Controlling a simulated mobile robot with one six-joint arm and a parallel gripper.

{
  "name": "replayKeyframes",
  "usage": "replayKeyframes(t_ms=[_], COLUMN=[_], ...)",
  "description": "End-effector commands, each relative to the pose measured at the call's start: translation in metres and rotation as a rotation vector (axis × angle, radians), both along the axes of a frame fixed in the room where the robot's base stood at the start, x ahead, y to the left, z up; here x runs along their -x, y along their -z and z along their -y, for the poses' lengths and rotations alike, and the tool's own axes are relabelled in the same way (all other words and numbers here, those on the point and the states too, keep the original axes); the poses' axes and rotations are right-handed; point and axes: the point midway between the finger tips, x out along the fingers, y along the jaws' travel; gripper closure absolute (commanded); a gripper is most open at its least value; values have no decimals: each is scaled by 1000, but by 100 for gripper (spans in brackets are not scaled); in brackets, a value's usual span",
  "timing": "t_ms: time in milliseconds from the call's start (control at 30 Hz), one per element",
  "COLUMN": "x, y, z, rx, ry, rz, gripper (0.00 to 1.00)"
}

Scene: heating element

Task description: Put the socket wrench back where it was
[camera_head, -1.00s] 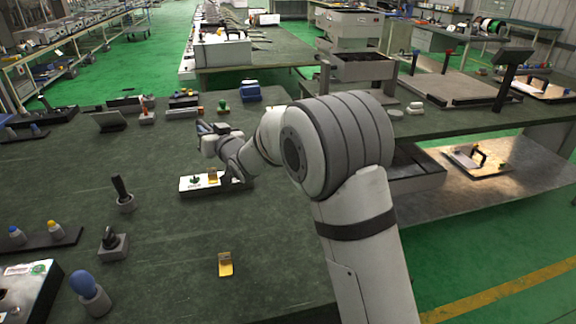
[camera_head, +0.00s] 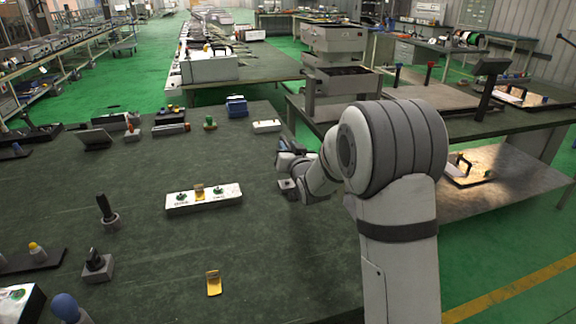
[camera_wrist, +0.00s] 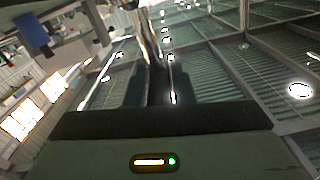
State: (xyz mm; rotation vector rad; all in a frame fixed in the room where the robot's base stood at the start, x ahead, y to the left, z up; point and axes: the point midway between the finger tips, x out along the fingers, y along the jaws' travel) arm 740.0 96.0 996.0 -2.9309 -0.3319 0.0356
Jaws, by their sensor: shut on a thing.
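My gripper (camera_head: 290,178) is over the dark green worktable (camera_head: 150,240), to the right of a white block with green and yellow parts on top. In the wrist view my gripper (camera_wrist: 155,85) has its dark fingers close together around a shiny metal bar (camera_wrist: 148,38). The bar looks like the socket wrench, but its ends are hard to make out. In the head view the wrench is too small to tell apart from the gripper.
The white block (camera_head: 203,199) lies mid-table, with a small yellow item (camera_head: 213,283) in front. A blue box (camera_head: 236,106) and a white block (camera_head: 266,126) stand behind. Dark upright holders (camera_head: 107,213) are at left. Bare tabletop lies between them.

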Motion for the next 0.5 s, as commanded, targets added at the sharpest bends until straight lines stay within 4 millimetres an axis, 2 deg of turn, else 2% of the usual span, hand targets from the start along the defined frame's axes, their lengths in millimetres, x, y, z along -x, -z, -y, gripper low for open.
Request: replayKeyframes(t_ms=[167,367,500], x=[0,0,0], y=[13,40,44], z=[0,0,0], rx=[-1,-1,-1], ry=[-1,0,0], rz=[0,0,3], gripper=[100,100,100])
